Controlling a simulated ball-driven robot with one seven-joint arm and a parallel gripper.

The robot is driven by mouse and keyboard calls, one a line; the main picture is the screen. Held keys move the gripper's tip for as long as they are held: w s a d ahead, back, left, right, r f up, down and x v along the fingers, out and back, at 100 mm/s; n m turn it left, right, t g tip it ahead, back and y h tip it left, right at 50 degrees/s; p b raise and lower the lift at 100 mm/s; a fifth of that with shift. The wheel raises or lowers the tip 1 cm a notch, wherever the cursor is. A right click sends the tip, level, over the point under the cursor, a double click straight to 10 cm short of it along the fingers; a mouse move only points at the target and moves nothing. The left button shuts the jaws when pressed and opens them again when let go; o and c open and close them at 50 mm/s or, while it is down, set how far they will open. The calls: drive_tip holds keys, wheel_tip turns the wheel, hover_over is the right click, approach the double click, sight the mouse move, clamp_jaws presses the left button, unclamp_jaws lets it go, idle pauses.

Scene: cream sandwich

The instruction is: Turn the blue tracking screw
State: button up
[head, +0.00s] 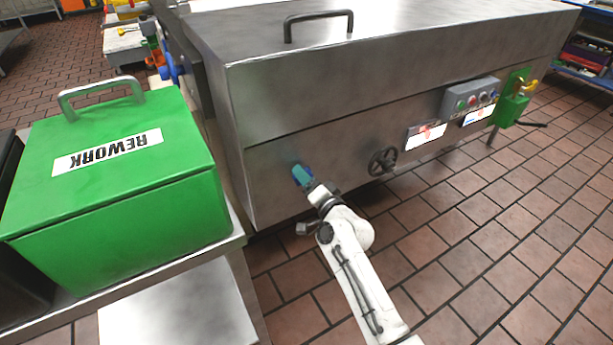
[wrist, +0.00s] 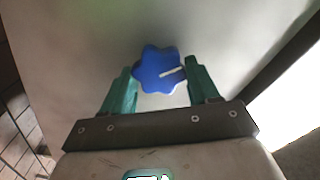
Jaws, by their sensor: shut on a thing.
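The blue tracking screw (wrist: 157,70) is a lobed knob with a white line on its face. In the wrist view it sits between the two green fingers of my gripper (wrist: 161,84), which touch it on both sides. The white line points to the right and slightly up. In the head view my gripper (head: 303,176) is at the front face of the large steel machine (head: 330,120), near its lower left. There the screw is mostly hidden by the gripper.
A black handwheel (head: 382,162) sticks out of the machine to the right of my gripper. A grey button box (head: 472,97) and a green bracket (head: 511,105) are further right. A green REWORK bin (head: 120,220) stands on a steel table at left. Tiled floor is free at right.

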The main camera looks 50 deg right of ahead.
drive_tip(key=shift+f+m+p, duration=0.2)
drive_tip(key=shift+m+p, duration=1)
drive_tip(key=shift+m, duration=3.5)
drive_tip(key=o, duration=1.1)
drive_tip(key=shift+c, duration=0.2)
drive_tip(key=v, duration=1.1)
drive_tip(key=shift+p, duration=0.4)
drive_tip(key=shift+w, duration=0.1)
